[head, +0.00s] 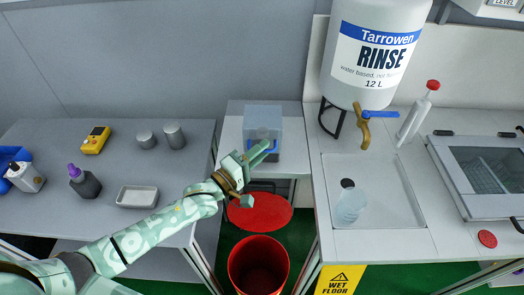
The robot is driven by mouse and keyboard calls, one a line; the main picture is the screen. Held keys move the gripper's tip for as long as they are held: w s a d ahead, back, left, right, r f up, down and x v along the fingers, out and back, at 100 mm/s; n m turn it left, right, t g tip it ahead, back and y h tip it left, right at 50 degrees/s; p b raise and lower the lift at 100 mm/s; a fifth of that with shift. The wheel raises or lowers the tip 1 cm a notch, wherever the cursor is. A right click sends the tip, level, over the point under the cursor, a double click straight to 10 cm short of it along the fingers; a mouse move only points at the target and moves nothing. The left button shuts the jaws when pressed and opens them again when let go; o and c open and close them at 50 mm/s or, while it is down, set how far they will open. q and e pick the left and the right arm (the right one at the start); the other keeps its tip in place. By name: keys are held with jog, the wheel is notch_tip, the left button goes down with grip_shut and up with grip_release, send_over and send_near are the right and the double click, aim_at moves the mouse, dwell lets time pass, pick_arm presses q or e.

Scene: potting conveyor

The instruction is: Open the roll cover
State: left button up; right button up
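A grey box-shaped cover (263,119) stands on the small grey side table in the middle of the head view; I take it to be the roll cover. It looks closed, and its lower front is partly hidden by my gripper. My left gripper (262,174) is in front of it, with its fingers spread apart and nothing seen between them. The upper finger overlaps the front of the cover in the picture; I cannot tell whether it touches. My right gripper is not in view.
A red bin (258,268) stands open on the floor below, beside a red disc (260,212). The left bench (130,150) holds bottles, a white dish (138,196) and a yellow device (95,139). On the right are a rinse tank (372,50), a basin (385,205) and a glass-lidded box (490,170).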

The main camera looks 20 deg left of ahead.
pick_arm(q)
jog(key=shift+w+d, duration=0.2)
jog(key=shift+w, duration=0.15)
